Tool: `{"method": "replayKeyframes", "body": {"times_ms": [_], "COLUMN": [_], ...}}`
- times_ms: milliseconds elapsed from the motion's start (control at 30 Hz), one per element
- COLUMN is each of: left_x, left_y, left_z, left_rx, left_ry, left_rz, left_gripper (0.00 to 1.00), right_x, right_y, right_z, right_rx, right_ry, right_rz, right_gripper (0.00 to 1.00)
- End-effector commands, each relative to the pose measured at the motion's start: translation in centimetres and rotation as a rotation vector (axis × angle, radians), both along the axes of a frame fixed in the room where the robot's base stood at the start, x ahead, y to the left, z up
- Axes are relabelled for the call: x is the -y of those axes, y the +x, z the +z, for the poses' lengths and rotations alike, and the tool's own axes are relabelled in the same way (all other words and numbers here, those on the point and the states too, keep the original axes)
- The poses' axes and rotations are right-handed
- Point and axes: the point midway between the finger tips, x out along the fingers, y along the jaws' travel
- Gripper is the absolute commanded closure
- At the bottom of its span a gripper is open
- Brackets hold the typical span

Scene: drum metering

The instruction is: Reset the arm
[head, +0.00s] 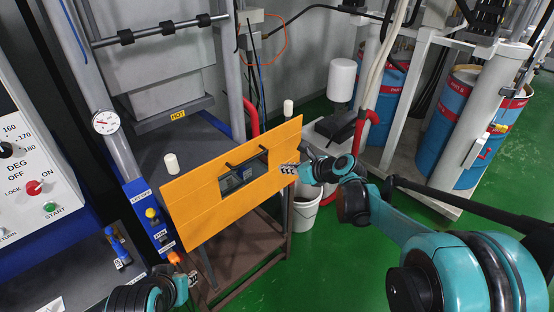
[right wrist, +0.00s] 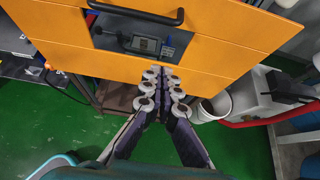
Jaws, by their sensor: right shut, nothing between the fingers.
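My right gripper (head: 290,168) is in front of the right part of an orange panel (head: 203,206), its fingers together with nothing between them. In the right wrist view the closed fingertips (right wrist: 164,75) overlap the lower part of the orange panel (right wrist: 226,57). I cannot tell whether they touch it. My right arm reaches in from the lower right of the head view. My left arm shows only partly at the bottom left, with its gripper (head: 190,276) small and partly hidden below the panel.
A control panel (head: 22,160) with red and green buttons stands at the left. A white bucket (head: 303,212) is on the green floor behind my right gripper. Blue and red drums (head: 448,135) stand at the right. Open green floor (head: 320,270) lies at the lower middle.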

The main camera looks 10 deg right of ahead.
Motion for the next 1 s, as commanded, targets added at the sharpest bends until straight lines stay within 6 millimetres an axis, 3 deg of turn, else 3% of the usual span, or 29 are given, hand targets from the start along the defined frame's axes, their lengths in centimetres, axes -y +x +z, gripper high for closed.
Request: {"method": "replayKeyframes", "body": {"times_ms": [167, 267, 367, 467, 800, 1000], "left_x": [0.0, 0.0, 0.0, 0.0, 0.0, 0.0], "left_y": [0.0, 0.0, 0.0, 0.0, 0.0, 0.0], "left_z": [-0.1, -0.6, -1.6, -3.0, -6.9, -8.2], "left_rx": [0.000, 0.000, 0.000, 0.000, 0.000, 0.000], "left_ry": [0.000, 0.000, 0.000, 0.000, 0.000, 0.000], "left_rz": [0.000, 0.000, 0.000, 0.000, 0.000, 0.000], "left_gripper": [0.73, 0.73, 0.73, 0.73, 0.73, 0.73], "right_x": [0.2, 0.1, 0.0, 0.4, 3.9, 6.1], "right_y": [-0.5, -1.9, -5.1, -9.6, -24.5, -29.3], "right_z": [0.1, -0.1, -0.7, -1.9, -8.6, -11.8], "right_rx": [0.005, 0.043, 0.123, 0.229, 0.533, 0.614], "right_ry": [-0.014, -0.108, -0.318, -0.612, -1.559, -1.853], "right_rz": [0.008, 0.062, 0.190, 0.387, 1.251, 1.665], "right_gripper": [1.00, 1.00, 1.00, 1.00, 1.00, 1.00]}}
